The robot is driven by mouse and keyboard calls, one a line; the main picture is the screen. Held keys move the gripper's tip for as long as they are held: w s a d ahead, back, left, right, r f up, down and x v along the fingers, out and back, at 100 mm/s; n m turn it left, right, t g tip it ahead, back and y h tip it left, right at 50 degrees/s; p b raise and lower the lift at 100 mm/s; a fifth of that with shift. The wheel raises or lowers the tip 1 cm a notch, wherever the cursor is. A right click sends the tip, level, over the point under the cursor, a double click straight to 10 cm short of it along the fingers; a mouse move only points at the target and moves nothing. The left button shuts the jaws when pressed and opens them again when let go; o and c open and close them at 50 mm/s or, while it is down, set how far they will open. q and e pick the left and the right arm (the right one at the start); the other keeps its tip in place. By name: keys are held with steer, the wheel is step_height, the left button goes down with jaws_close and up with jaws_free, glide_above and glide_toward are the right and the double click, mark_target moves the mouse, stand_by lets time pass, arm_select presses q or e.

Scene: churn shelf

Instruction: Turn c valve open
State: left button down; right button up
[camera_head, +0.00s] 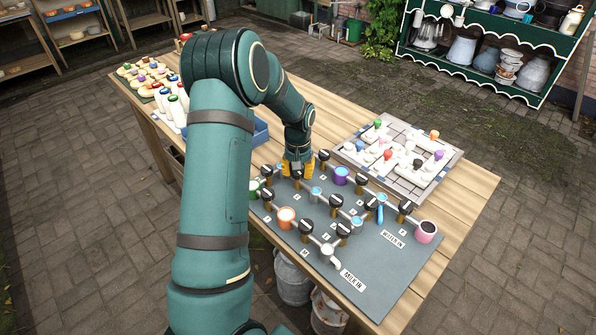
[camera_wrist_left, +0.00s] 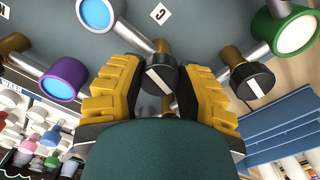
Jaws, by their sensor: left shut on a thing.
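The c valve is a black round knob with a white stripe on a brass stem, close to a white C tag (camera_wrist_left: 158,13) in the left wrist view. Its knob (camera_wrist_left: 160,78) sits between the two yellow fingers of my left gripper (camera_wrist_left: 162,88), which are shut on it. The stripe runs slantwise, from upper left to lower right. In the head view my left gripper (camera_head: 297,167) points down at the far side of the grey valve board (camera_head: 395,262), and its fingers partly hide the valve. My right gripper is not in view.
Other black-knobbed valves (camera_head: 323,155) and coloured pipe ends, such as a purple one (camera_head: 341,175) and an orange one (camera_head: 286,217), stand close around. A blue crate (camera_head: 260,134) is behind my arm.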

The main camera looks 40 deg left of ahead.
arm_select(q)
steer(key=shift+n, duration=1.1)
steer(key=c, duration=0.5)
jaws_free()
steer(key=shift+r, duration=0.1)
step_height(320, 180, up, 12)
steer(key=shift+f, duration=0.1)
